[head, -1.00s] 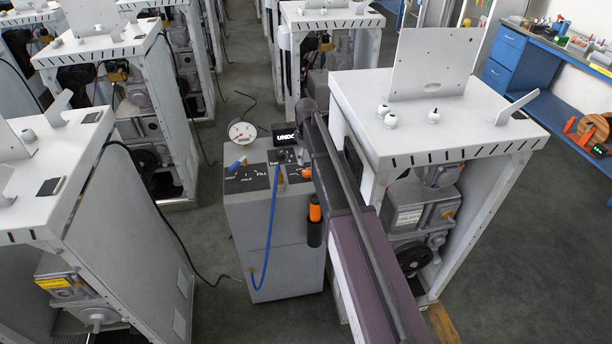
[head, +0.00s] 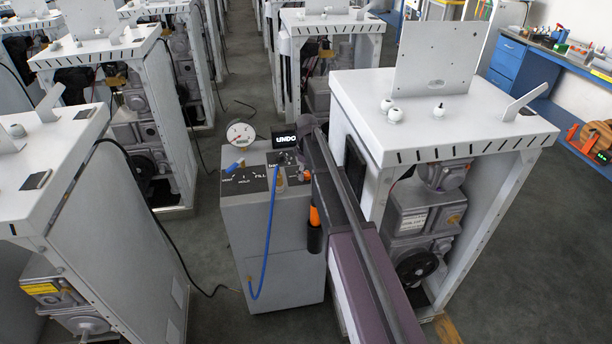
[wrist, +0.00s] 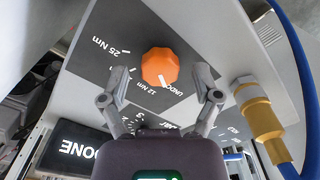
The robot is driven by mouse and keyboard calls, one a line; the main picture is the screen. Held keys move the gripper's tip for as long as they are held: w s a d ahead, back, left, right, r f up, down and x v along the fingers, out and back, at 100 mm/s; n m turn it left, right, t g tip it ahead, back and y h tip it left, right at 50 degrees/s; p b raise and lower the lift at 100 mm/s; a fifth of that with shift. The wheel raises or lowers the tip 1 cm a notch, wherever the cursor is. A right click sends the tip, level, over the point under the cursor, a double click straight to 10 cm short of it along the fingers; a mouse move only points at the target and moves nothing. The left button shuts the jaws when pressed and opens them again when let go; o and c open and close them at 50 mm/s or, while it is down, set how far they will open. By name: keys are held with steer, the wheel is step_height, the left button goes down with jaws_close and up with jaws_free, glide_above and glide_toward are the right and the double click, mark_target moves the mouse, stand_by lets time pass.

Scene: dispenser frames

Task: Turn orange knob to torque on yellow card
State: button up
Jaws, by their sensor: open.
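The orange knob (wrist: 160,67) sits on the dark panel of a grey cart in the wrist view. A white line on it points down, toward the "12 Nm" and "UNDO" marks; "25 Nm" is at the upper left. In the head view the knob (head: 306,175) shows partly beside my arm. My gripper (wrist: 160,78) is open, one finger to each side of the knob, with visible gaps; contact is not seen. A yellow label (head: 45,288) is on a machine at the lower left; its text is unreadable, and I cannot tell if it is the yellow card.
The grey cart (head: 280,240) carries a gauge (head: 240,132), a black display (head: 284,140) and a blue hose (head: 268,235). A brass hose fitting (wrist: 256,105) is close to the right finger. A white machine frame (head: 440,125) stands right of my arm.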

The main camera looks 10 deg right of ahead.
stand_by(0.3)
jaws_close()
steer(key=shift+m, duration=0.5)
steer(key=m, duration=1.1)
steer(key=shift+s+m, duration=0.1)
steer(key=shift+m, duration=1.8)
